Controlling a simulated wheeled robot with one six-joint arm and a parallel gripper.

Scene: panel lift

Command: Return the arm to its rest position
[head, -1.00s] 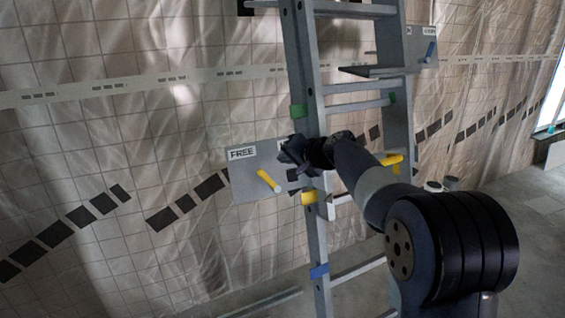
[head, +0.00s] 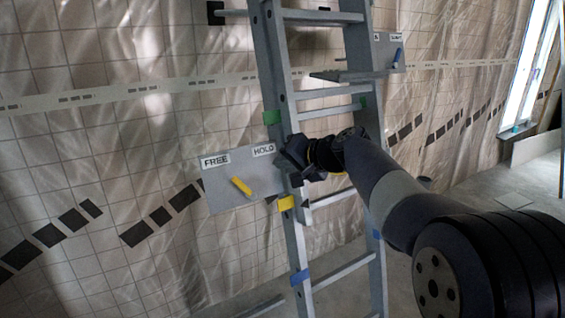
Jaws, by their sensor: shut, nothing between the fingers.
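My gripper (head: 287,160) is shut and empty at the end of my dark arm. In the picture it overlaps the left rail of the grey ladder (head: 285,120), just right of a grey panel (head: 225,190). I cannot tell whether it touches the rail. The panel bears the labels FREE and HOLD and a yellow lever (head: 241,186), which tilts up to the left, towards FREE. My arm runs from the lower right up to the gripper.
A second panel (head: 388,48) with a blue lever (head: 398,57) is at the upper right, partly behind the ladder. A flat grey shelf (head: 350,76) sits at the ladder. Plastic sheeting (head: 110,130) hangs over the tiled wall. A window is at the far right, above open floor (head: 470,185).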

